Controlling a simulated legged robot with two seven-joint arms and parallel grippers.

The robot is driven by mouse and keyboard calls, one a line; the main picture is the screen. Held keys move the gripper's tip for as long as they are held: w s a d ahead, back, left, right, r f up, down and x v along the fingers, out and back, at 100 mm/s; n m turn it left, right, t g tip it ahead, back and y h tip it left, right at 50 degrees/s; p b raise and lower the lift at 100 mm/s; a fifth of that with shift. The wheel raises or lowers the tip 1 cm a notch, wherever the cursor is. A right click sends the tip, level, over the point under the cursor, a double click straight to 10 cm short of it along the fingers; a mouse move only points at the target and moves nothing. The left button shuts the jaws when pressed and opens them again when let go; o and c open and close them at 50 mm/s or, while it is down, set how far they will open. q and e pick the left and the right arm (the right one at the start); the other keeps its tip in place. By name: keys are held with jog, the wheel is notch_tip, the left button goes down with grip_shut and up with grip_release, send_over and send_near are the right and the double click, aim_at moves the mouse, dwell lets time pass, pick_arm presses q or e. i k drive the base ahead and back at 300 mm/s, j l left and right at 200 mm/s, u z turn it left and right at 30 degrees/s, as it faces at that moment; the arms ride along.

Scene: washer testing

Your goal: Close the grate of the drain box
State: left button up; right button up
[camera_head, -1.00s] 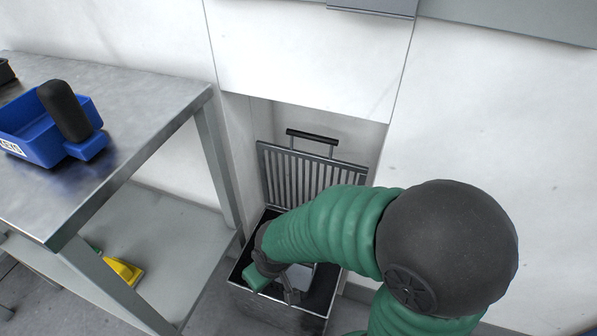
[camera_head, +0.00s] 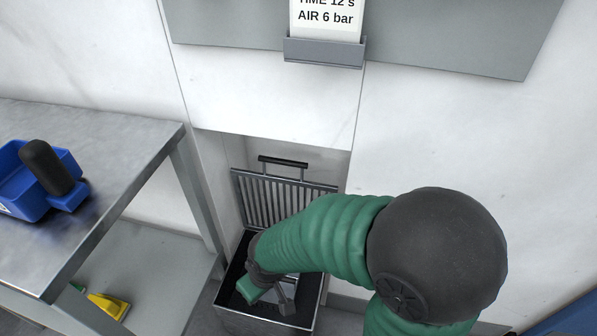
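The drain box (camera_head: 262,323) is a dark-lined, open-topped metal box on the floor in a wall recess. Its barred metal grate (camera_head: 262,199) stands raised, nearly upright, at the back of the box. A black handle (camera_head: 283,162) sits on the grate's upper edge. My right arm comes in from the lower right and crosses in front of the grate's lower right part. My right gripper (camera_head: 268,293) is over or inside the box opening, in front of the grate. Its fingers are partly hidden, and their opening is unclear. My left gripper is out of view.
A metal table (camera_head: 110,140) stands at the left with a blue tray (camera_head: 22,190) and a black cylindrical grip (camera_head: 46,166). A yellow object (camera_head: 108,305) lies on its lower shelf. A sign holder (camera_head: 323,50) hangs on the wall above the recess.

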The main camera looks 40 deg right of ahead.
aim_at(236, 173)
jog(key=z, duration=1.3)
